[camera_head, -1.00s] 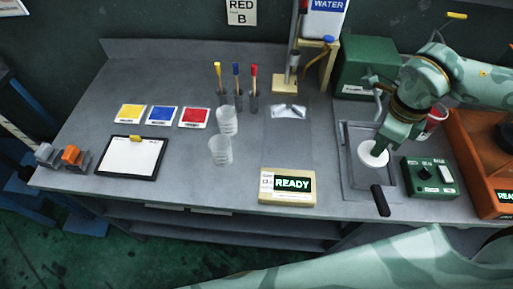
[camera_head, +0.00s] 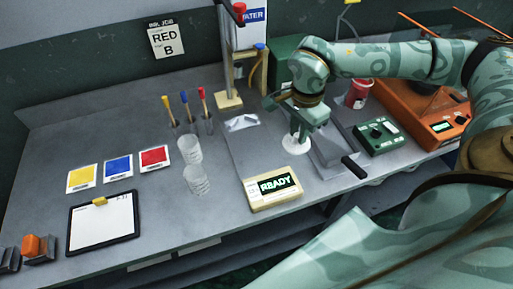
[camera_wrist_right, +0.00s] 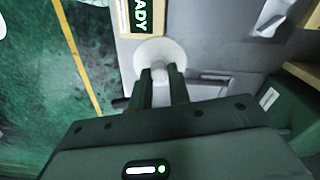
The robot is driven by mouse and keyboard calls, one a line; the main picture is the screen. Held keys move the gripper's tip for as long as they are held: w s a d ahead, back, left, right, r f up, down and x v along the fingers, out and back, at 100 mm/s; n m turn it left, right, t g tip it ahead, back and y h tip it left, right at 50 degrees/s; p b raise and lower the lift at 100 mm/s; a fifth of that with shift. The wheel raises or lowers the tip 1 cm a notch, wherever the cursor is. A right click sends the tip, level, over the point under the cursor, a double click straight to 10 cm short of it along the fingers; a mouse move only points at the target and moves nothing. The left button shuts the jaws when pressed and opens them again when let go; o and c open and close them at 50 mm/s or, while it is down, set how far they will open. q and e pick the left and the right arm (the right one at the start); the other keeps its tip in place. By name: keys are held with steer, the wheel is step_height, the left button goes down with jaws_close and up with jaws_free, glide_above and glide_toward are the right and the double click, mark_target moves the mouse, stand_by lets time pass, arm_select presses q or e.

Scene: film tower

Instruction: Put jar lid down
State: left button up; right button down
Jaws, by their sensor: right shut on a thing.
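The white round jar lid (camera_head: 294,146) is in my right gripper (camera_head: 299,132), which points down over the bench between the READY display and the grey tray. In the right wrist view the lid (camera_wrist_right: 160,52) is a pale disc with a knob between the two dark fingers of the gripper (camera_wrist_right: 162,78). The fingers are shut on the knob. I cannot tell whether the lid touches the bench or hangs just above it. My left gripper is not in view.
The READY display (camera_head: 272,188) stands close in front of the lid. The grey tray (camera_head: 333,160) with a black handle lies to its right, then a green control box (camera_head: 379,137). Clear cups (camera_head: 196,180) stand left. Bare bench (camera_head: 235,165) lies between them.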

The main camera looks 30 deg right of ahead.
steer(key=w+a+f, duration=0.1)
steer(key=w+f, duration=0.1)
steer(key=w, duration=0.1)
steer(key=w+a+f+b, duration=0.1)
steer(key=w+a+f, duration=0.1)
steer(key=w+f, duration=0.1)
steer(key=w+a+f+b, duration=0.1)
steer(key=w+a+f, duration=0.1)
steer(key=w+f, duration=0.1)
steer(key=shift+w+a, duration=0.1)
steer(key=f, duration=0.1)
steer(key=f+b, duration=0.1)
steer(key=f, duration=0.2)
steer(key=shift+w+a, duration=0.15)
steer(key=shift+w, duration=0.15)
steer(key=c, duration=1.3)
jaws_free()
steer(key=shift+f, duration=0.1)
